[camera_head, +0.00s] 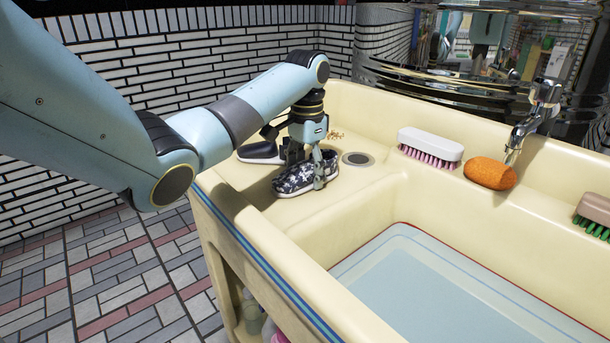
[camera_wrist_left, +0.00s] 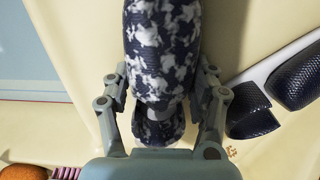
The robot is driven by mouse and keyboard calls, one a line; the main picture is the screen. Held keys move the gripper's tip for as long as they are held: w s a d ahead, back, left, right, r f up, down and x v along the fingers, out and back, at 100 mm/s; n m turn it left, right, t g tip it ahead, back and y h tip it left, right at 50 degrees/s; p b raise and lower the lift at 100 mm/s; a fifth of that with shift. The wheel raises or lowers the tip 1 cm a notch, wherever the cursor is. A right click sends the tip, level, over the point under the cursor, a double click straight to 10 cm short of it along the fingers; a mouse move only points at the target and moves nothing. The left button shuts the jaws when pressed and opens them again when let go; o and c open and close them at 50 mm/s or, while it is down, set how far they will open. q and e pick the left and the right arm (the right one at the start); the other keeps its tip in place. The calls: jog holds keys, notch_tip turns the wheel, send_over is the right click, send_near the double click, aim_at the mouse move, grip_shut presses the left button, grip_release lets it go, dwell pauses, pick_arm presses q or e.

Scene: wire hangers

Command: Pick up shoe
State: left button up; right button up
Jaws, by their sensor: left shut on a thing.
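A dark blue shoe with a white pattern (camera_head: 296,180) is on the left ledge of the cream sink unit. It also fills the middle of the left wrist view (camera_wrist_left: 162,50). My left gripper (camera_head: 308,168) is shut on it, with one finger on each side of the shoe. Whether the shoe touches the ledge is hard to tell. A second, dark shoe with a pale sole edge (camera_head: 258,152) lies behind it, partly hidden by my gripper; it also shows at the right of the left wrist view (camera_wrist_left: 290,85). My right gripper is not in view.
The cream sink (camera_head: 300,262) has a basin of water (camera_head: 440,285) at the right. A white brush with pink bristles (camera_head: 431,142), an orange sponge (camera_head: 490,173), a green-bristled brush (camera_head: 596,212) and a metal tap (camera_head: 535,110) line its back ledge. A drain (camera_head: 357,159) lies beside the shoe.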

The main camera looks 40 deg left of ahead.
aim_at(307, 162)
pick_arm(q)
jog(key=shift+r, duration=0.15)
notch_tip(307, 162, up, 4)
jog(key=shift+w+r+p, duration=0.1)
jog(key=shift+r+p, duration=0.05)
jog(key=shift+p, duration=0.55)
jog(key=s+d+r+p, duration=0.5)
jog(key=s+r+p, duration=0.1)
jog(key=s, duration=0.4)
jog(key=shift+s+d+r, duration=0.2)
jog(key=shift+d+r, duration=0.05)
jog(key=shift+d, duration=0.1)
jog(key=shift+s, duration=0.1)
